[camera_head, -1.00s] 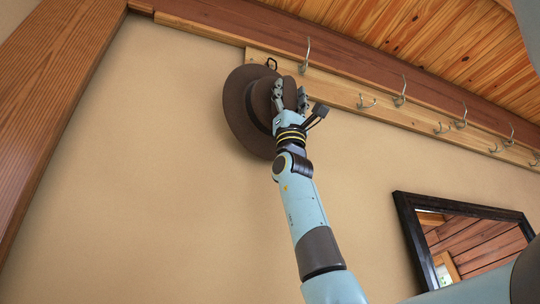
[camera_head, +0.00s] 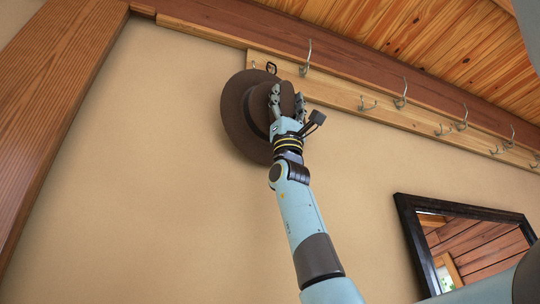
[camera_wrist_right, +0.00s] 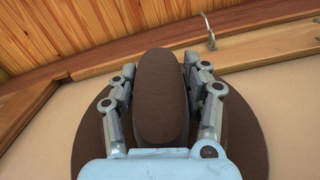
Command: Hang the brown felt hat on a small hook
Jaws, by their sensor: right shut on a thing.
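The brown felt hat (camera_head: 238,112) is up against the wall at the left end of the hook rail, brim towards the wall. A small dark loop (camera_head: 271,67) shows at its top edge. My right gripper (camera_head: 287,97) is shut on the crown. In the right wrist view the gripper (camera_wrist_right: 162,80) has one finger on each side of the hat's crown (camera_wrist_right: 161,105). Small hooks (camera_head: 367,103) sit low on the rail. A hook tip (camera_head: 253,65) shows just above the brim; its lower part is hidden. I cannot tell whether the loop touches a hook. My left gripper is not in view.
The pale wooden rail (camera_head: 335,93) also carries large hooks (camera_head: 306,58), one close to the right of the hat. A dark-framed mirror (camera_head: 408,225) hangs lower right. A sloping wooden beam (camera_head: 60,90) runs down the left. The wall below the hat is bare.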

